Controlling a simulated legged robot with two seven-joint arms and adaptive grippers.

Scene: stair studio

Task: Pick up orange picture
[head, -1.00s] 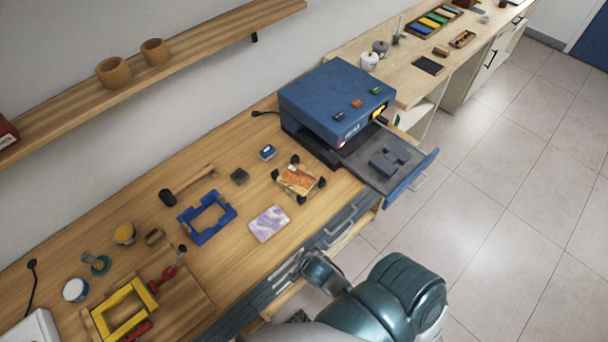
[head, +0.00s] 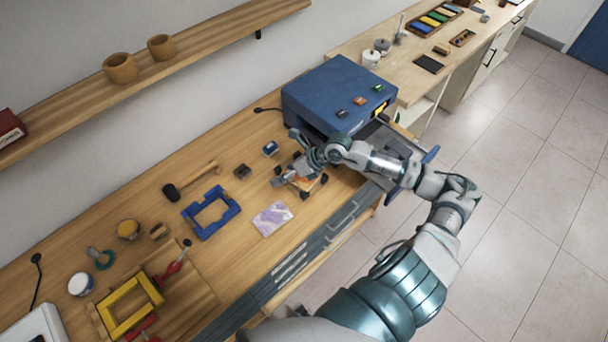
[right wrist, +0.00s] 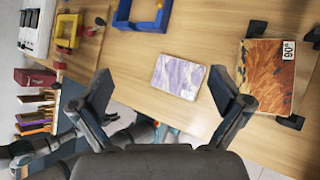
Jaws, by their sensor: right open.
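The orange picture (head: 308,184) lies on the wooden bench between small black corner pieces, partly hidden by my right gripper in the head view. In the right wrist view the orange picture (right wrist: 262,75) shows fully, with a "90°" label, right of the right-hand finger and not between the fingers. My right gripper (head: 285,158) is open and empty over the bench, beside and above the picture. In the right wrist view its fingers (right wrist: 160,84) are spread wide, with a purple-white picture (right wrist: 179,76) seen beyond the gap.
A blue press (head: 335,95) stands close behind my right gripper. A blue frame (head: 209,213), a mallet (head: 190,182) and small blocks lie left. A yellow frame (head: 130,307) is at lower left. Bare bench lies around the purple-white picture.

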